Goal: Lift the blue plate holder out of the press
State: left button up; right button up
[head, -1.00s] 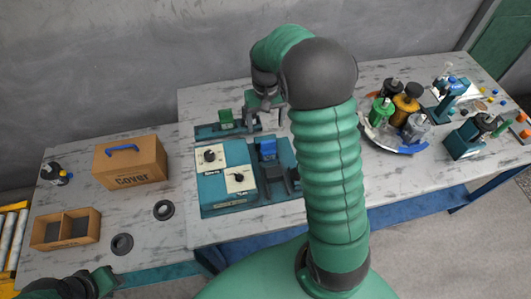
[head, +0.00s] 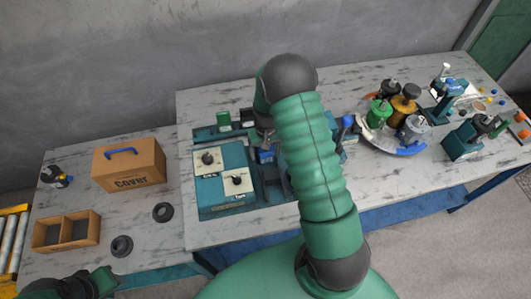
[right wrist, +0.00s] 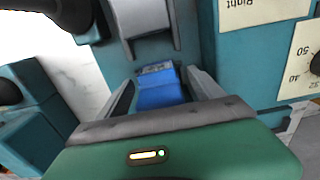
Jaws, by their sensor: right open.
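The blue plate holder (head: 266,155) sits in the teal press (head: 208,197), partly hidden by my right arm. In the right wrist view the blue plate holder (right wrist: 158,88) lies between the two grey fingers of my right gripper (right wrist: 162,95). The fingers are apart, one on each side of it; I cannot tell whether they touch it. In the head view the right fingertips are mostly hidden by the arm. My left gripper (head: 100,282) is at the bottom left, far from the press; its jaws are too small and dark to judge.
The press's dial panel (right wrist: 262,62) is close on the right in the wrist view. A cardboard cover box (head: 130,170), a divided tray (head: 52,243) and black rings (head: 122,246) lie to the left. A turntable (head: 402,149) with coloured parts stands to the right.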

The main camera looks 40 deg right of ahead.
jog(key=shift+d, duration=0.25)
jog(key=shift+c, duration=1.2)
jog(key=shift+a, duration=0.25)
jog(key=c, duration=1.4)
jog(key=shift+d+r, duration=0.1)
jog(key=shift+r, duration=0.05)
